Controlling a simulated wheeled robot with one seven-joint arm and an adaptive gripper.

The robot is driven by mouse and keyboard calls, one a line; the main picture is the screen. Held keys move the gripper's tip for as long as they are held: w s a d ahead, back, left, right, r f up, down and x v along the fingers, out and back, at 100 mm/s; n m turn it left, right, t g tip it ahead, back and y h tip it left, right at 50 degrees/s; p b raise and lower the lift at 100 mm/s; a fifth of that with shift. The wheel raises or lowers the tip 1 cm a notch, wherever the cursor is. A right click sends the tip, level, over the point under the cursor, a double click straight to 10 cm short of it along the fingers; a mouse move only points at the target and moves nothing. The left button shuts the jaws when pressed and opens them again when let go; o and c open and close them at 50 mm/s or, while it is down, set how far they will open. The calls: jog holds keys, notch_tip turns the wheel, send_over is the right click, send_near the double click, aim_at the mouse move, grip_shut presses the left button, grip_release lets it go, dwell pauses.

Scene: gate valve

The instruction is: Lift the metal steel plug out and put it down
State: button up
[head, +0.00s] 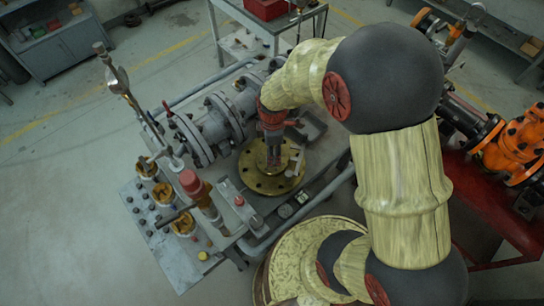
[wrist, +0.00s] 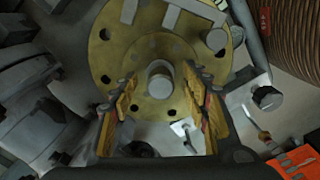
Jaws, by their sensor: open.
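A grey metal plug (wrist: 160,80), short and cylindrical, stands in the centre of a round brass flange (wrist: 105,65) with bolt holes. In the wrist view its end faces the camera, between the two fingers of my gripper (wrist: 162,90). The fingers are open, with a gap on each side of the plug, and hold nothing. In the head view my gripper (head: 272,155) points down over the middle of the brass flange (head: 258,186) and hides the plug there. How far the fingertips are above the flange I cannot tell.
Grey flanged pipework (head: 215,125) lies left of the brass flange. A red-capped fitting (head: 190,182) and brass fittings stand at the front left of the bench. Grey bars (wrist: 190,15) lie over the flange's far edge. An orange valve (head: 505,150) is at right.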

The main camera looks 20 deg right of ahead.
jog(key=shift+c, duration=0.5)
grip_shut()
jog(key=shift+r, duration=0.1)
